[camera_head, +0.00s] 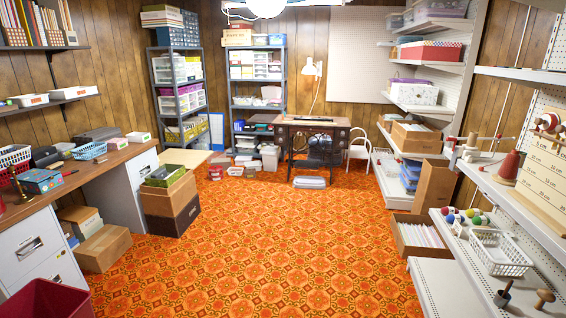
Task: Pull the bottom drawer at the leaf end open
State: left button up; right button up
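The treadle sewing table (310,122) stands far off at the back of the room, with a dark wooden top and a dark iron base. Small wooden drawer fronts hang under both ends of its top; they are too small to tell the bottom drawer apart or whether any is open. I cannot tell which end carries the leaf. Neither of my grippers is in view.
Open patterned floor (250,240) lies between me and the table. Stacked brown boxes (172,205) stand left, and a carton (434,184) and shelves (500,190) line the right.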

aim_at(283, 136)
jog(key=z, duration=0.6)
jog(key=i, duration=2.25)
jog(key=z, duration=0.35)
jog(key=i, duration=2.35)
jog(key=u, duration=0.95)
jog(key=i, duration=1.8)
jog(key=u, duration=0.8)
jog(key=i, duration=1.15)
jog(key=z, duration=0.5)
